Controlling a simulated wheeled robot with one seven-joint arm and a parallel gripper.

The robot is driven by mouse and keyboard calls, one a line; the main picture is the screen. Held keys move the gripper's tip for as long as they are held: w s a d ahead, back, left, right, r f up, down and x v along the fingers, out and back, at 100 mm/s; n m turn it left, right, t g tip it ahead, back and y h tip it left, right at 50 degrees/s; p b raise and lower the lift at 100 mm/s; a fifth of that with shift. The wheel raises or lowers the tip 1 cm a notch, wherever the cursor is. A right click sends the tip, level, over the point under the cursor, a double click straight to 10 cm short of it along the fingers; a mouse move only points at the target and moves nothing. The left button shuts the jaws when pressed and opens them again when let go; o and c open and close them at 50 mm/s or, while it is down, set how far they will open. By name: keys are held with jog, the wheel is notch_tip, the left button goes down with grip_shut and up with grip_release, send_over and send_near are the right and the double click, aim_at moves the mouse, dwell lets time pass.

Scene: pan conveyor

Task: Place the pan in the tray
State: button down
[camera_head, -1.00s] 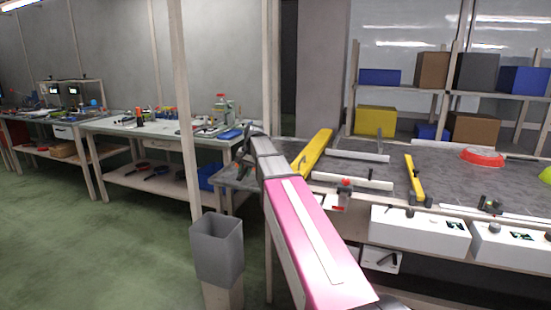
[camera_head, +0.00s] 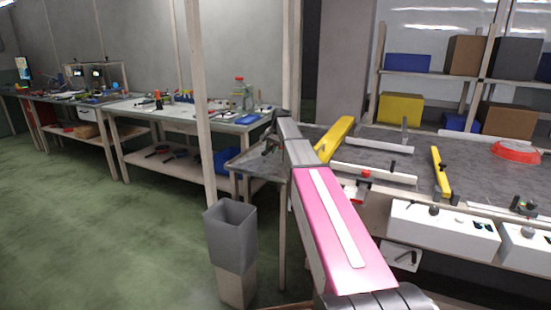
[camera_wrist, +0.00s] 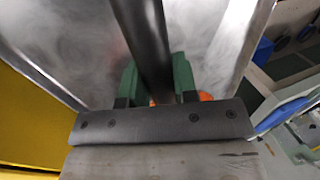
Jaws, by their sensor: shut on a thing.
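My gripper (camera_wrist: 157,88) has green fingers, shut on a dark round bar, the pan handle (camera_wrist: 148,40), in the wrist view. An orange-red bit (camera_wrist: 205,97) shows beside the right finger. The rest of the pan is not clear. A grey metal surface with a raised edge (camera_wrist: 225,50), perhaps the tray, lies beneath the handle; I cannot tell whether they touch. In the head view my gripper (camera_head: 270,141) is small and dark at the arm's far end, over or near the grey end table (camera_head: 258,166). No held pan can be made out there.
A grey bin (camera_head: 230,235) stands on the floor left of my arm. A cluttered workbench (camera_head: 180,117) stands at the left; green floor is free before it.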

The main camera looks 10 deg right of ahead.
aim_at(273, 163)
jog(key=shift+w+d+f, duration=0.7)
jog(key=shift+w+d, duration=0.05)
jog(key=shift+d, duration=0.2)
jog(key=shift+f, duration=2.05)
jog(key=c, duration=0.9)
grip_release()
jog(key=v, duration=1.2)
